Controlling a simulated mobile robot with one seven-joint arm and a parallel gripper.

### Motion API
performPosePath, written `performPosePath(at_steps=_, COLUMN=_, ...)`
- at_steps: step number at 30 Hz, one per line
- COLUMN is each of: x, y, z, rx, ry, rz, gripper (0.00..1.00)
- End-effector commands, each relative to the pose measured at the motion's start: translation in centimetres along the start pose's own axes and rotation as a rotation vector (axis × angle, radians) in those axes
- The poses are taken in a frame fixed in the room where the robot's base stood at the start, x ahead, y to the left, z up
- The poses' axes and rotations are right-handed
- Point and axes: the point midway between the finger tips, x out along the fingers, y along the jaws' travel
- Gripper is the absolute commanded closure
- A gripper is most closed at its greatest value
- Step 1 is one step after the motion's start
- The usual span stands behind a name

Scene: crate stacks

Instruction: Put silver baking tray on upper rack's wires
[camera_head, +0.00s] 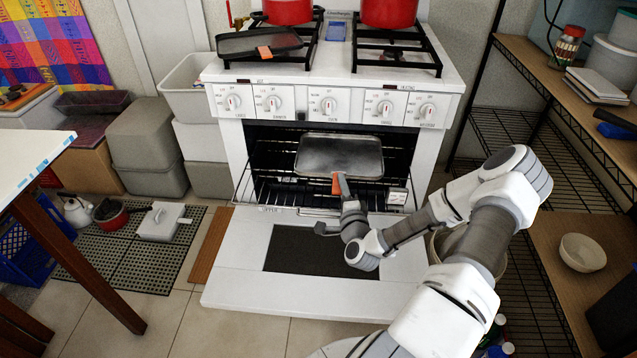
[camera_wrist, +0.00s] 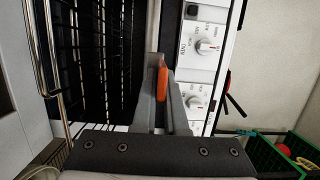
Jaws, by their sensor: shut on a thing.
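The silver baking tray (camera_head: 338,156) lies roughly level in the mouth of the open oven. It has an orange grip piece (camera_head: 335,187) at its front edge. My gripper (camera_head: 341,186) is shut on that front edge, and in the wrist view the orange piece (camera_wrist: 162,80) shows between the fingers (camera_wrist: 162,105). The upper rack (camera_head: 268,158) shows its dark wires on both sides of the tray. The tray hides the middle of the rack, and I cannot tell whether it touches the wires.
The oven door (camera_head: 225,284) is folded down in front. A dark tray (camera_head: 258,42) with an orange piece and red pots (camera_head: 390,12) stand on the stove top. Crates (camera_head: 148,140) stand at left, and a shelf (camera_head: 555,195) is close at right.

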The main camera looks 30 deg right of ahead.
Motion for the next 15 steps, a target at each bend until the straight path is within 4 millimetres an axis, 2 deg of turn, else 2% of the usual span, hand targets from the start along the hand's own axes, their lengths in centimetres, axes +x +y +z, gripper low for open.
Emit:
performPosePath(at_steps=1, x=0.7, y=0.9, z=1.0, rx=0.003, ry=-0.003, rz=-0.002, gripper=1.0)
performPosePath(at_steps=9, x=4.6, y=4.6, z=5.6, rx=0.002, ry=-0.002, rz=-0.004, gripper=1.0)
performPosePath(at_steps=15, x=6.3, y=6.0, z=7.5, rx=0.0, ry=0.0, rz=-0.003, gripper=1.0)
